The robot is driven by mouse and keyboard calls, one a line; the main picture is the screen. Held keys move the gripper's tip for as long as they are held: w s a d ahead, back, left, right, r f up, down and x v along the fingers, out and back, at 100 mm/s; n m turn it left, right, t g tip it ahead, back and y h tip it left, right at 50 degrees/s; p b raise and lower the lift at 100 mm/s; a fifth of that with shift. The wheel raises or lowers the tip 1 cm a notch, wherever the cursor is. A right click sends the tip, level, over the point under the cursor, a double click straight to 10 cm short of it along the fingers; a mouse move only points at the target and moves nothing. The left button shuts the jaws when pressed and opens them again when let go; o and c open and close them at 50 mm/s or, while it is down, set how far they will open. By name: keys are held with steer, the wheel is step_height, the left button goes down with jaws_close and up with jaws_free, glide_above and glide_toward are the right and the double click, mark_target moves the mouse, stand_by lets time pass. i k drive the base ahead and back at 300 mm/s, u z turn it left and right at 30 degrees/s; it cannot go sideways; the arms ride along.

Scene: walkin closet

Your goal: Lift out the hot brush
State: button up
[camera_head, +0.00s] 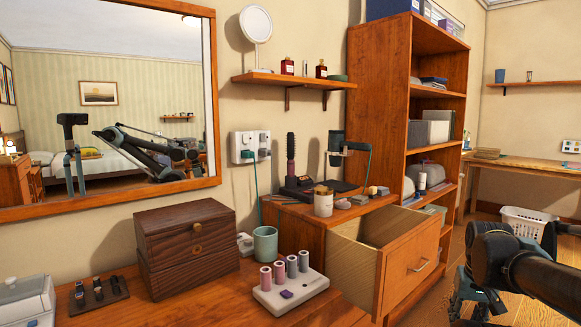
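The hot brush (291,158) is a dark round-bristled brush with a pinkish barrel. It stands upright in a dark holder (297,188) on the wooden drawer cabinet's top, close to the wall. A green cord hangs from the wall socket to the left of it. My arm comes in at the lower right, and what looks like my gripper (474,298) is low in front of the cabinet, well apart from the brush. Its fingers are dark and partly cut off by the frame, so its opening is unclear.
The cabinet's drawer (410,265) is pulled out towards me. A hair dryer (336,145) hangs right of the brush, and a cream jar (323,202) stands in front. A wooden box (187,247), a green mug (265,244) and a roller stand (290,289) occupy the nearer top.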

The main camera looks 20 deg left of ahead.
mark_target(290, 145)
steer(key=k, duration=0.45)
steer(key=z, duration=1.35)
steer(key=i, duration=1.95)
steer(key=u, duration=3.05)
